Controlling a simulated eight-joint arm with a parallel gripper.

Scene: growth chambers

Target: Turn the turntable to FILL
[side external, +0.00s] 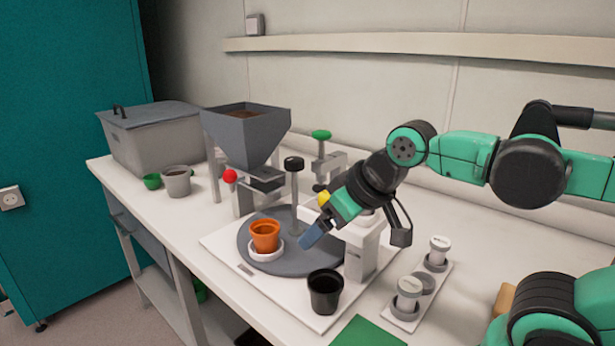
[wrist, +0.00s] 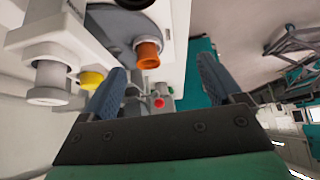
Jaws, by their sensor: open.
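The turntable is a dark grey disc (side external: 262,262) on a white base plate, with a black-knobbed grey post (side external: 294,180) rising from it. An orange pot (side external: 265,235) stands in a white saucer (side external: 267,254) at its front left. The pot also shows in the wrist view (wrist: 148,54). My gripper (side external: 308,238) hangs over the right side of the disc, tilted down. In the wrist view its two blue fingers (wrist: 158,90) are apart with nothing held between them. I cannot read any FILL label.
A grey hopper (side external: 245,135) with a red-knobbed lever (side external: 230,176) stands behind the disc. A green-knobbed device (side external: 321,150) is behind right. A black pot (side external: 325,290) stands at the front. A tray of white-lided jars (side external: 405,325) is at right.

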